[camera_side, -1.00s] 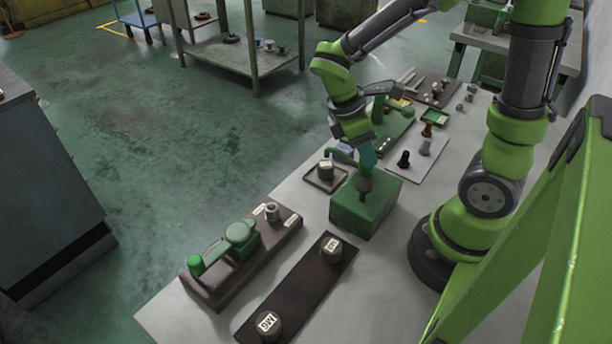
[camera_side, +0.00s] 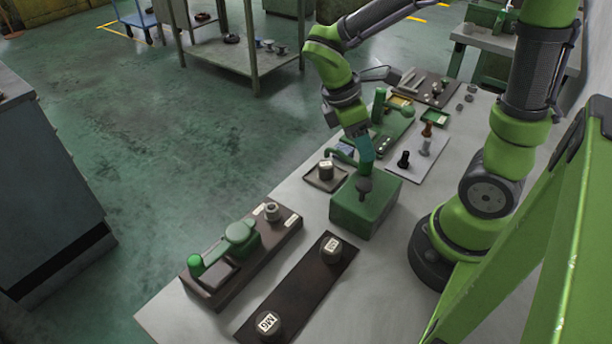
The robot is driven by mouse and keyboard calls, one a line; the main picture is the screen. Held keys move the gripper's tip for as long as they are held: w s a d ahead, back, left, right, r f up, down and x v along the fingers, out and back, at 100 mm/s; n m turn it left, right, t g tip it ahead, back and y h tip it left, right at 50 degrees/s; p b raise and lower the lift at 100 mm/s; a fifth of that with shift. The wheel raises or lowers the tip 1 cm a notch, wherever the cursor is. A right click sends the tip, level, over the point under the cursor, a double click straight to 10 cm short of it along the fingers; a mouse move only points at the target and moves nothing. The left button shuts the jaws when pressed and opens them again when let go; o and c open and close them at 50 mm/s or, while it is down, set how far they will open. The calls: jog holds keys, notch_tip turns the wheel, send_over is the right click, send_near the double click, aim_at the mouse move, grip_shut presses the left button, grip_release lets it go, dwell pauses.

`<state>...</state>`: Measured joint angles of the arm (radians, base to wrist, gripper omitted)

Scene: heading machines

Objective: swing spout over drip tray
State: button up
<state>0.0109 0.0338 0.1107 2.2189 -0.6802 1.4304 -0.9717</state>
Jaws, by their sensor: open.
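A green box-shaped tank (camera_side: 366,207) stands on the bench near the middle of the picture, with a small dark knob (camera_side: 364,186) on top. A thin green curved spout (camera_side: 341,154) shows behind the tank, left of my gripper. The drip tray (camera_side: 311,179), dark and square, lies left of the tank and carries a grey cup (camera_side: 326,171). My gripper (camera_side: 363,160) points down just above the tank and the knob. It is open, with teal finger pads. I cannot tell whether a finger touches the spout or the knob.
A dark base with a green device (camera_side: 239,240) and a dark board (camera_side: 297,287) with two labelled weights lie in front. Behind my gripper stand a green lever fixture (camera_side: 380,103) and a pale board with stamps (camera_side: 420,158). Bare bench lies right of the tank.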

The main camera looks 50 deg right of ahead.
jog(key=v, duration=1.4)
jog(key=s+m+t+y, duration=0.1)
jog(key=m+t, duration=0.2)
jog(key=m, duration=0.1)
jog(key=s+a+f+m+t+y, duration=0.1)
jog(key=s+m+t+y, duration=0.1)
jog(key=m+t, duration=0.2)
jog(key=s+a+f+m+t+y, duration=0.1)
jog(key=m+t+y, duration=0.1)
jog(key=m, duration=0.3)
jog(key=shift+s+t, duration=0.2)
jog(key=shift+t, duration=0.5)
jog(key=shift+c, duration=0.3)
